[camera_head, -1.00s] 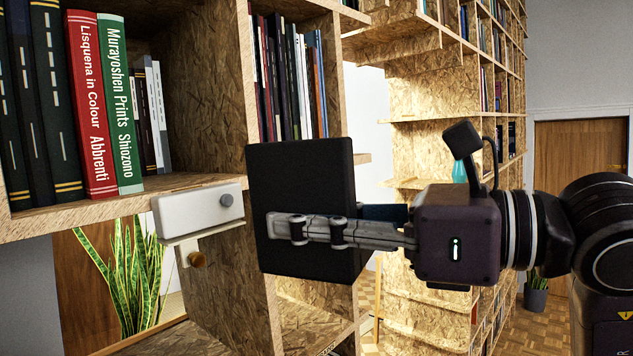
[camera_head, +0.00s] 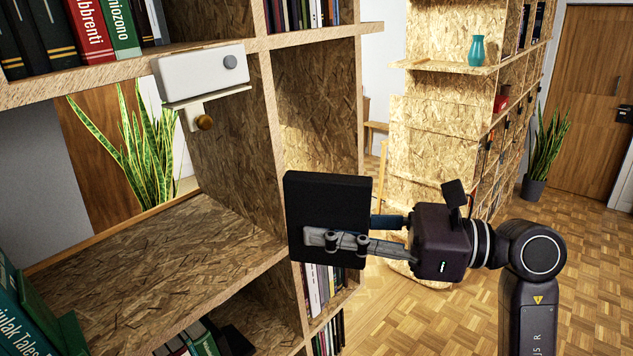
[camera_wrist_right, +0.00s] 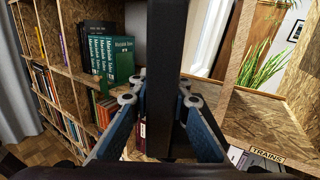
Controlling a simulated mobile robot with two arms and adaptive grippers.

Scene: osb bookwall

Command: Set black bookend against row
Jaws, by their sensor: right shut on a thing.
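The black bookend (camera_head: 328,195) is a flat dark plate, held upright with a slight tilt in the head view. My right gripper (camera_head: 325,239) is shut on it, one finger across its near face and the other mostly hidden behind it. In the right wrist view the bookend (camera_wrist_right: 166,60) shows edge-on between the blue-grey fingers. A row of green books (camera_head: 35,310) stands on the shelf at the lower left of the head view. Green books (camera_wrist_right: 110,55) also show left of the bookend in the wrist view. The bookend is apart from them. My left gripper is not in view.
The wooden shelf board (camera_head: 150,265) is bare right of the green books. An upright panel (camera_head: 235,140) bounds this compartment on the right. A white box (camera_head: 202,72) is fixed on the shelf edge above. Open floor (camera_head: 420,320) lies at right.

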